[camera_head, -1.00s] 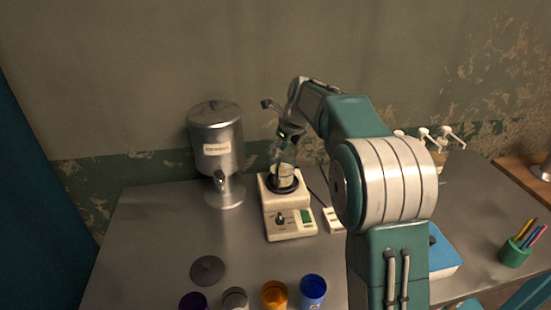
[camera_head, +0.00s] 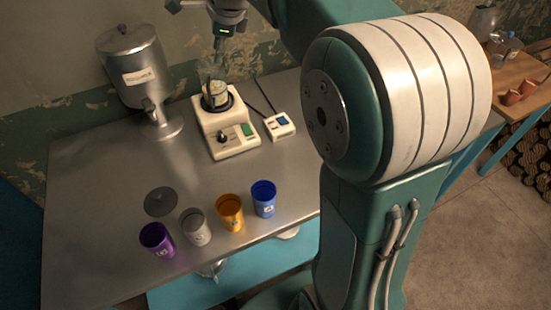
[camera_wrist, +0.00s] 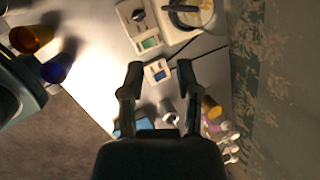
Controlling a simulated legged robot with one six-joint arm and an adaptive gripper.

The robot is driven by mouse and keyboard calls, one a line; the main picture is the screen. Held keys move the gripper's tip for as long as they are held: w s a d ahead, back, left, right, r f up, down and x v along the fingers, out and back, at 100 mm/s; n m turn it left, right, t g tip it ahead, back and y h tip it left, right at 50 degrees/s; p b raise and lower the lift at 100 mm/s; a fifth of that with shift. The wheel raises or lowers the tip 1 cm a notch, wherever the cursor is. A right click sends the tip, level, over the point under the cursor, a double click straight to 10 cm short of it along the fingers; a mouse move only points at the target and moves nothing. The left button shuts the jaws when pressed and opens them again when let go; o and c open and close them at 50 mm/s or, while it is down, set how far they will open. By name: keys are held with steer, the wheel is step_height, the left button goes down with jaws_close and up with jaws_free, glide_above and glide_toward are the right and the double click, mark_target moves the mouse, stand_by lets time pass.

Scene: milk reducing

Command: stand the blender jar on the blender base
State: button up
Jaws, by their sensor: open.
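The blender base (camera_head: 226,128) is a cream box with a knob and a green switch, on the metal table. The clear blender jar (camera_head: 214,92) stands upright in the dark ring on top of the base, with a pale label or contents inside. In the wrist view the base (camera_wrist: 140,28) and the jar (camera_wrist: 196,12) show at the top edge, the jar partly cut off. My gripper (camera_wrist: 159,70) is open and empty, its two fingers apart. In the head view my gripper (camera_head: 222,30) is above the jar, clear of it.
A steel dispenser (camera_head: 135,68) stands left of the base. A small white switch box (camera_head: 280,126) lies to its right. Purple (camera_head: 157,239), grey (camera_head: 195,227), orange (camera_head: 230,212) and blue (camera_head: 264,198) cups stand in front, near a dark round lid (camera_head: 160,201).

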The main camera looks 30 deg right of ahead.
steer(key=s+f+n+h, duration=0.1)
steer(key=s+f+n, duration=0.3)
steer(key=s+n, duration=0.6)
steer(key=s+f+n+t+h, duration=0.1)
steer(key=s+f+n, duration=0.3)
steer(key=s+n, duration=0.7)
steer(key=s, duration=0.7)
steer(key=shift+d+t, duration=0.15)
steer(key=shift+t, duration=0.15)
